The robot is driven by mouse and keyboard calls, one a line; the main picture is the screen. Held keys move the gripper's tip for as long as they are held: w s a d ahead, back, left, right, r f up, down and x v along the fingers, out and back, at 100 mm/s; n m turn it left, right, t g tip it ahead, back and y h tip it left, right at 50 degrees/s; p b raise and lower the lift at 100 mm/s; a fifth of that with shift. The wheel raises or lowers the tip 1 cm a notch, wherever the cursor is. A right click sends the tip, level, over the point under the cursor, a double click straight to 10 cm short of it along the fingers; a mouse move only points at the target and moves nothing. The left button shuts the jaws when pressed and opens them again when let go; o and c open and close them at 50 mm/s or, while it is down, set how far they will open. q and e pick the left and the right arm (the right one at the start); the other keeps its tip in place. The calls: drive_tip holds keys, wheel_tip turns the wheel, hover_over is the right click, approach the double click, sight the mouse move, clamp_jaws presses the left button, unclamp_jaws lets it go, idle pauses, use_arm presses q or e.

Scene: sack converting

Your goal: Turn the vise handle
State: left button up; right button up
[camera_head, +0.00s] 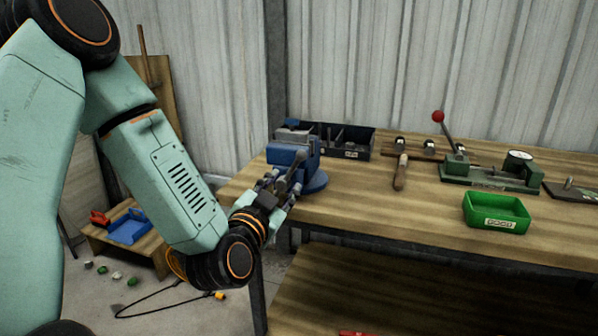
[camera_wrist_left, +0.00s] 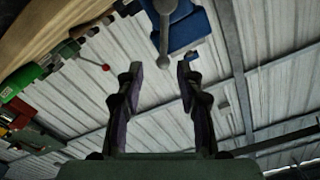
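The blue vise (camera_head: 309,158) stands on its round base at the left end of the workbench (camera_head: 370,205). Its grey handle (camera_head: 296,166) slants across the front. My left gripper (camera_head: 279,183) is at the vise's front, close to the handle, and partly overlaps it. In the left wrist view the two fingers (camera_wrist_left: 159,68) are spread with an empty gap between them. The handle (camera_wrist_left: 164,32) lies just past the fingertips, in line with the gap, with the blue vise body (camera_wrist_left: 190,32) behind it. Contact is not visible. My right gripper is not in view.
A dark divided bin (camera_head: 358,143) stands behind the vise. A mallet (camera_head: 400,172), a green lever press (camera_head: 490,172) and a green tray (camera_head: 496,212) are further right. A low wooden stand with a blue bin (camera_head: 128,231) is on the floor at left. The bench front between vise and tray is clear.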

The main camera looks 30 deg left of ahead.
sight(294, 166)
use_arm(q)
drive_tip(key=shift+m, duration=0.3)
drive_tip(key=x, duration=0.2)
drive_tip(key=b+x, duration=0.1)
drive_tip(key=x, duration=0.3)
drive_tip(key=shift+w+a, duration=0.2)
drive_tip(key=shift+a, duration=0.15)
drive_tip(key=shift+w+a+r, duration=0.1)
drive_tip(key=shift+w+a, duration=0.1)
drive_tip(key=shift+w, duration=0.3)
drive_tip(key=shift+c, duration=0.4)
clamp_jaws()
